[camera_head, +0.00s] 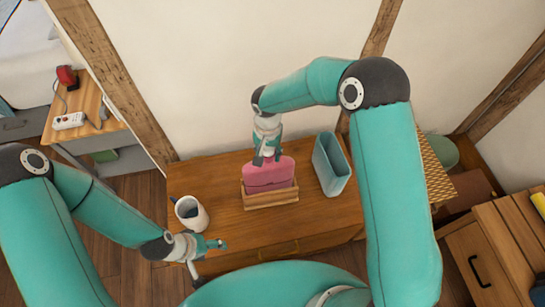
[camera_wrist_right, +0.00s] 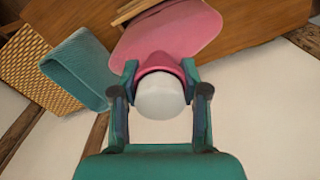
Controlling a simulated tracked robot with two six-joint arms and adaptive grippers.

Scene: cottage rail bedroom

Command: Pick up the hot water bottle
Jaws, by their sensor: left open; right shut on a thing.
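The pink hot water bottle (camera_head: 268,177) stands upright in a small wooden holder (camera_head: 271,200) on the wooden table; its lower edge is hidden behind the holder's front. In the right wrist view the bottle (camera_wrist_right: 170,35) shows its wide pink body, and a rounded white part sits at its neck. My right gripper (camera_head: 267,155) is above the bottle and shut on its neck; the wrist view shows the fingers (camera_wrist_right: 160,85) on both sides. My left gripper (camera_head: 211,261) is open and empty, low near the table's front left edge.
A white mug (camera_head: 191,213) with dark contents stands left of the holder, close to my left gripper. A teal open container (camera_head: 331,165) stands right of the holder. A wicker piece (camera_head: 436,175) is further right. A wall stands behind the table.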

